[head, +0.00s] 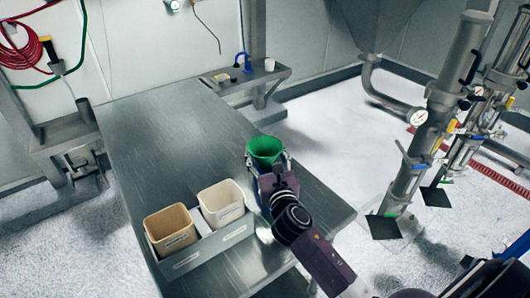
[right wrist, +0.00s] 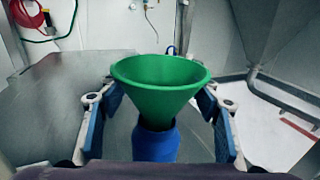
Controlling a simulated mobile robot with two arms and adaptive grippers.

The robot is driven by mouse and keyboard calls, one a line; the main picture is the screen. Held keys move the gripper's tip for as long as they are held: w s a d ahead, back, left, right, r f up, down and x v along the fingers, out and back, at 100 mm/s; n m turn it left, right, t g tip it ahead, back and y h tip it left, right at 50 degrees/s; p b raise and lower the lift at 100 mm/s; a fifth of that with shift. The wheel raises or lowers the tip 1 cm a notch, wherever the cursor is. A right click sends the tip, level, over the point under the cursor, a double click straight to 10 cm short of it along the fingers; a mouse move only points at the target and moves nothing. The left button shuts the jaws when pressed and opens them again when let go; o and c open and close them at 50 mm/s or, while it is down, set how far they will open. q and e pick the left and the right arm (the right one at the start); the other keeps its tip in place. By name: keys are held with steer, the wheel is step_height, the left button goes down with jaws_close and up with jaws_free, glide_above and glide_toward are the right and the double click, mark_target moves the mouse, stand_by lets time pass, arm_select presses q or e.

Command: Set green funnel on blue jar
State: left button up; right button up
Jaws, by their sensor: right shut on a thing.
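The green funnel (head: 266,150) is upright, wide mouth up, near the right edge of the steel table. It also shows in the right wrist view (right wrist: 160,90). My right gripper (head: 270,170) is shut on the funnel, with a blue-padded finger on each side of its cone in the right wrist view (right wrist: 160,103). The blue jar (right wrist: 155,146) is directly below the funnel, in line with the narrow end. The funnel's lower end meets or overlaps the jar's top in the picture; I cannot tell if it rests there. In the head view my gripper hides most of the jar. My left gripper is not in view.
A grey tray (head: 213,246) with a tan bin (head: 170,228) and a cream bin (head: 221,204) stands on the steel table (head: 170,130), left of my right gripper. The table's far part is clear. Steel pipework (head: 432,120) stands on the floor at right.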

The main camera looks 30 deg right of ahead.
steer(key=shift+f+b, duration=0.3)
steer(key=shift+f, duration=0.15)
steer(key=o, duration=0.9)
steer(key=shift+c, duration=0.2)
steer(key=shift+s, duration=0.1)
steer(key=shift+p+v, duration=0.5)
steer(key=shift+v, duration=2.15)
glide_toward(268, 163)
steer(key=x, duration=0.2)
steer(key=shift+w+d, duration=0.15)
steer(key=shift+w, duration=0.15)
